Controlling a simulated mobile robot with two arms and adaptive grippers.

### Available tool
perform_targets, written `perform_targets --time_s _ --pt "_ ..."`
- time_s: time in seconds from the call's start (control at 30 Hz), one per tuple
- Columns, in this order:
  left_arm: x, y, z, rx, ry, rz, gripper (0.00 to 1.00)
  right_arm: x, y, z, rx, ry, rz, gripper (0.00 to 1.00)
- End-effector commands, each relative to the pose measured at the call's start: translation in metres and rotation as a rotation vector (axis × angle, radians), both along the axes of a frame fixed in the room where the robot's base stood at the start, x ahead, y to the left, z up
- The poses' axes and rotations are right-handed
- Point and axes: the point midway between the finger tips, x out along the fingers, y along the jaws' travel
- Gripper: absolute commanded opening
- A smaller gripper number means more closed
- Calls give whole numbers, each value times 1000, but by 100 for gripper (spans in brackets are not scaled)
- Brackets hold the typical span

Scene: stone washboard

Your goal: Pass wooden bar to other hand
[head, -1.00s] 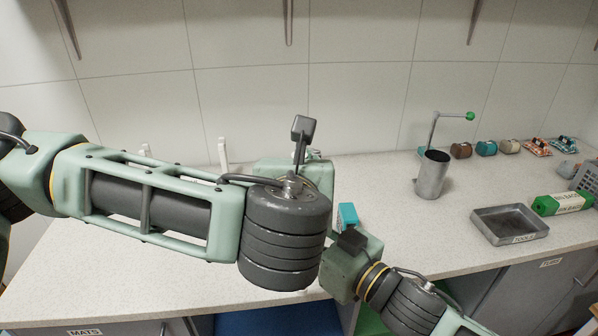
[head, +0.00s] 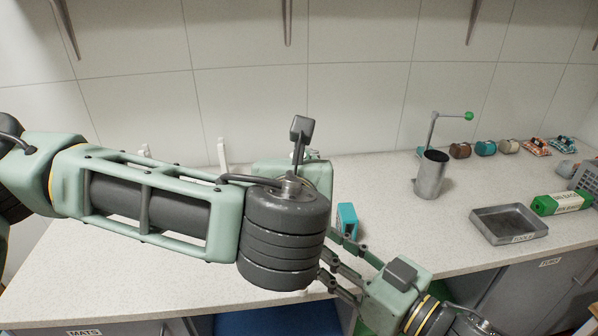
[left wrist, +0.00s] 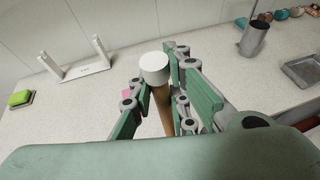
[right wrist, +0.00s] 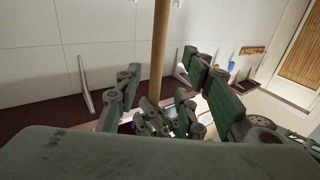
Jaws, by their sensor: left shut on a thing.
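The wooden bar (left wrist: 163,105) is a brown round stick with a white end cap (left wrist: 154,66) in the left wrist view. My left gripper (left wrist: 160,85) is shut on it. In the right wrist view the wooden bar (right wrist: 159,45) stands roughly upright, in line with the gap between the fingers of my right gripper (right wrist: 165,78), which is open. It appears to be beyond the fingertips; contact cannot be told. In the head view my right gripper (head: 342,265) has spread fingers pointing left. There my left arm hides the bar and the left gripper.
A white stand with two uprights (left wrist: 75,70) and a green sponge (left wrist: 20,97) are on the counter. A teal block (head: 346,219) stands near the right gripper. A metal cylinder (head: 431,176), shallow tray (head: 508,238) and green package (head: 561,203) are farther right.

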Motion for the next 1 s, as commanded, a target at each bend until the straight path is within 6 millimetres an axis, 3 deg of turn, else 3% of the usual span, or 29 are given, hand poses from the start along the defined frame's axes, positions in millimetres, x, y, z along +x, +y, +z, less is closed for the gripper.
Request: perform_targets --time_s 0.3,0.47,0.57,0.67,0.77,1.0 --pt "0 0 0 0 0 0 0 -24 -19 -1 2 3 1 36" --pt "0 0 0 0 -1 0 0 -27 -23 -1 1 1 1 36" --pt "0 0 0 0 0 0 0 -22 -28 -12 5 13 -11 36" --pt "0 0 0 0 0 0 0 -8 -38 -38 17 38 -36 36" --pt "0 0 0 0 0 0 0 9 -56 -78 24 77 -80 36" --pt "0 0 0 0 -1 0 0 42 -114 -190 -53 192 -244 36"
